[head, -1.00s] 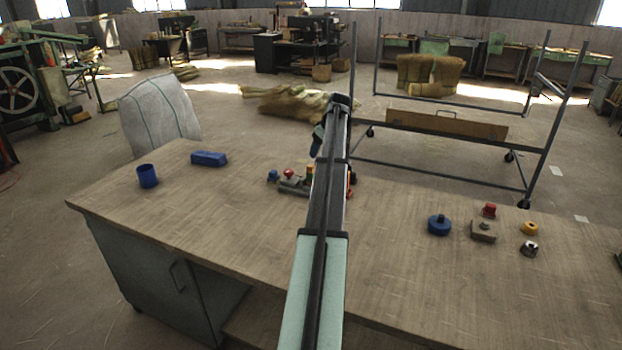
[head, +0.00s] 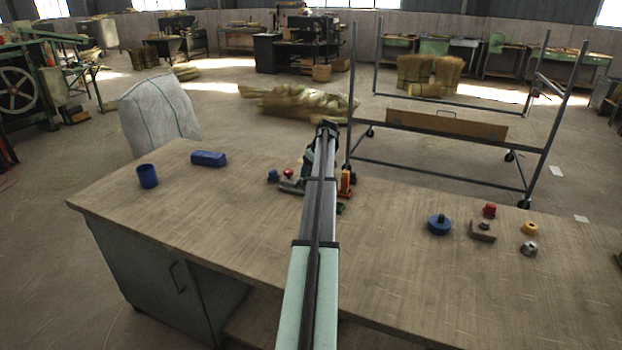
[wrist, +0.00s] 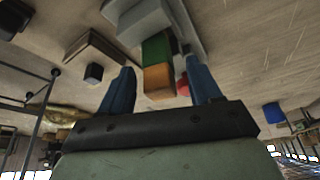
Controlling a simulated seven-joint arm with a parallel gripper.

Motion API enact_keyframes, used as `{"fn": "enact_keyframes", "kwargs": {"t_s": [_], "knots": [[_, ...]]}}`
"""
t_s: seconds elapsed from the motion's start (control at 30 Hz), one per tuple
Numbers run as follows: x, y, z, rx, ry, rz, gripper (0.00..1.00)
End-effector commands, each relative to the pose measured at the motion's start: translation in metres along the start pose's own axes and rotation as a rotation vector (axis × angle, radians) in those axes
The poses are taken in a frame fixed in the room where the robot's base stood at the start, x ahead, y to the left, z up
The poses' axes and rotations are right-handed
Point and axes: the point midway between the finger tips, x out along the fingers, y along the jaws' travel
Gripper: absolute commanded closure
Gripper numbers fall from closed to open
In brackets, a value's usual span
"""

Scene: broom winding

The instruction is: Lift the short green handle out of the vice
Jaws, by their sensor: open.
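In the wrist view the short green handle (wrist: 154,48) has an orange end (wrist: 158,82) facing the camera. It stands against the grey vice (wrist: 142,22), whose jaws show beside it. My gripper (wrist: 160,66) is open, with one blue finger on each side of the handle and visible gaps between; I cannot tell how deep the fingers reach. In the head view my arm hides the handle and most of the vice; a grey part of the vice (head: 291,186) shows left of the arm.
A red knob (head: 289,173) and a small blue piece (head: 273,176) are near the vice. An orange piece (head: 346,183) stands right of my arm. Several small parts, including a blue disc (head: 438,225), lie right.

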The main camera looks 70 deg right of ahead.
Motion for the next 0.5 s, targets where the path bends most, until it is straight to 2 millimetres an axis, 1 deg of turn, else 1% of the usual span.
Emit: {"fn": "enact_keyframes", "kwargs": {"t_s": [0.03,0.17,0.4,0.5], "knots": [[0.008,0.0,0.0,0.0,-0.001,-0.001,0.37],[0.021,0.0,0.0,0.0,0.0,0.001,0.37],[0.023,0.0,0.0,0.0,0.0,0.002,0.37],[0.023,0.0,0.0,0.0,0.0,0.002,0.45]]}}
